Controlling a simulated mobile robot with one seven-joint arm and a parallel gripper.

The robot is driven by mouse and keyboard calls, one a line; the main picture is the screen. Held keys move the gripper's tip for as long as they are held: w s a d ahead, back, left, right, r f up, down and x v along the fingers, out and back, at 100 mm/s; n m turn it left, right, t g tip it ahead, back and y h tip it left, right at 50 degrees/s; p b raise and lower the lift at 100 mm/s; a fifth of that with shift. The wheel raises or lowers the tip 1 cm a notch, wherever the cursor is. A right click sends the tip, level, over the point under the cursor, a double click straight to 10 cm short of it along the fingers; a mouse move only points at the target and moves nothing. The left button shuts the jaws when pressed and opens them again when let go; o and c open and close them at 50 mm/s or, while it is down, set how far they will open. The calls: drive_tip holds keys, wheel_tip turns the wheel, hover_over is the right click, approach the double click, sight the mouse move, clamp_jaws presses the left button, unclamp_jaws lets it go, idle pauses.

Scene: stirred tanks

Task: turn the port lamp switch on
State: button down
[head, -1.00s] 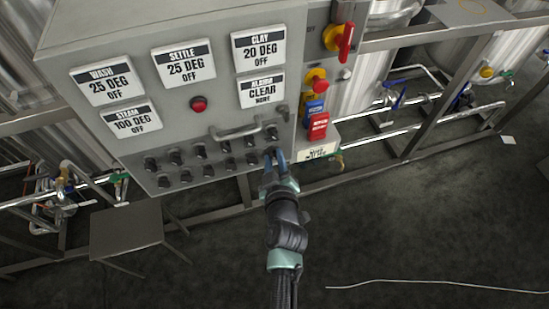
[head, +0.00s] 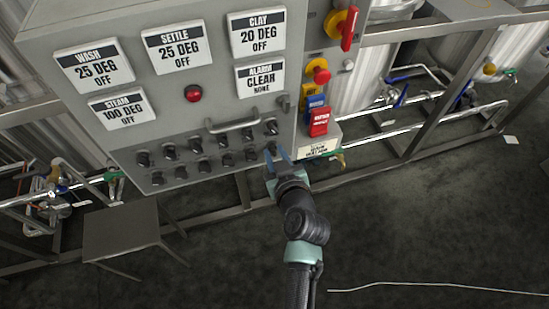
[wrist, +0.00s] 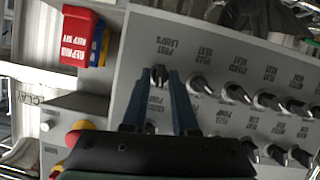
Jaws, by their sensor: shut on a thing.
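The port lamp switch is a small black knob (wrist: 159,75) at the right end of the lower row on the grey control panel (head: 215,100). In the wrist view its label (wrist: 168,42) seems to read "port lamps". My gripper (head: 277,156) is at this knob in the head view. In the wrist view the two blue fingers of my gripper (wrist: 160,82) stand on either side of the knob, shut on it. The fingers partly hide the knob in the head view, and I cannot tell its setting there.
Several similar black knobs (wrist: 235,92) sit close beside it in two rows. A metal handle bar (head: 232,125) runs above them. A red switch cover (head: 319,123) and a red push button (head: 321,75) are to the right. A stool (head: 120,232) stands lower left.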

drive_tip(key=shift+d+f+m+g+y+b, duration=0.15)
drive_tip(key=shift+m+g+y+b, duration=0.1)
drive_tip(key=shift+m+y+b, duration=0.75)
drive_tip(key=shift+d+m+g+y+b, duration=0.1)
drive_tip(key=shift+m+g+y+b, duration=0.15)
drive_tip(key=shift+m+y+b, duration=0.75)
drive_tip(key=shift+m+h, duration=0.3)
drive_tip(key=shift+m, duration=0.3)
drive_tip(key=c, duration=0.9)
unclamp_jaws()
drive_tip(key=v, duration=1.3)
drive_tip(key=shift+b, duration=0.35)
